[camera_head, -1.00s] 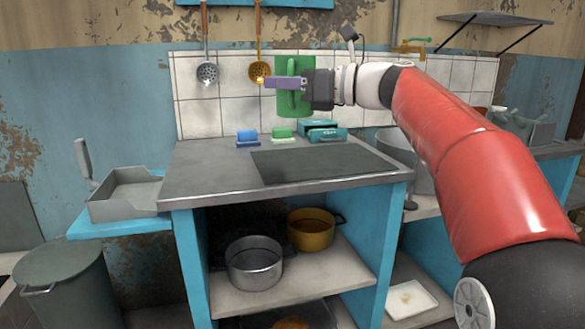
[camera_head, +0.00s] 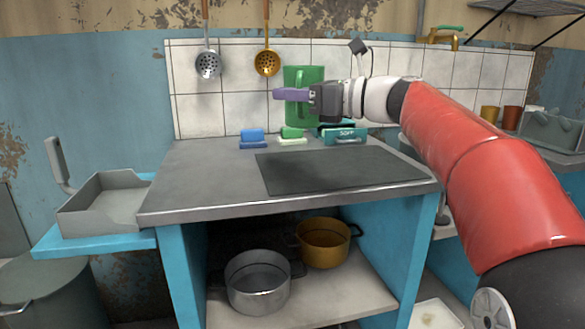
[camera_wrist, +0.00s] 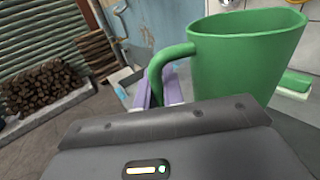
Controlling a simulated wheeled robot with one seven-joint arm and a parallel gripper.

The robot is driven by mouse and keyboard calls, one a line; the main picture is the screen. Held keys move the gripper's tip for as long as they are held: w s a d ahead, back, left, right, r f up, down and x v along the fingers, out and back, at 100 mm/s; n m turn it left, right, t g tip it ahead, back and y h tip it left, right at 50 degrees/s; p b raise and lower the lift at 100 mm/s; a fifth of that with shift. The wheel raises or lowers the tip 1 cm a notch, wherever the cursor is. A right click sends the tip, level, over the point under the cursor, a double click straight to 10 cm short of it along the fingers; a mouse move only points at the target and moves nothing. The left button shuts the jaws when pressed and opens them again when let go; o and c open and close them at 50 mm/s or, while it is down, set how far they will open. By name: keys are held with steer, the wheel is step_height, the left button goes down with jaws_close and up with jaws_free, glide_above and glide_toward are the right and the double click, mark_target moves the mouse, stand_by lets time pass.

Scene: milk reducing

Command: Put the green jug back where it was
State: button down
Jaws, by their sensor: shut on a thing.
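The green jug (camera_head: 297,76) is held in the air above the back of the counter, in front of the tiled wall in the head view. My gripper (camera_head: 292,93) is shut on its handle. In the wrist view the green jug (camera_wrist: 245,58) fills the upper right, upright or nearly so, with its handle (camera_wrist: 168,66) between my purple fingers (camera_wrist: 158,90). Part of the jug's lower side is hidden behind my gripper's body in the wrist view.
A blue sponge (camera_head: 252,136), a green sponge (camera_head: 292,134) and a teal box (camera_head: 343,135) sit at the counter's back. A dark flat plate (camera_head: 335,171) lies on the counter (camera_head: 205,180). Two skimmers (camera_head: 267,62) hang behind. A grey tray (camera_head: 105,205) stands left. Pots (camera_head: 257,282) sit below.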

step_height(320, 180, down, 12)
steer(key=b, duration=0.3)
steer(key=shift+r, duration=0.15)
steer(key=c, duration=1.5)
jaws_free()
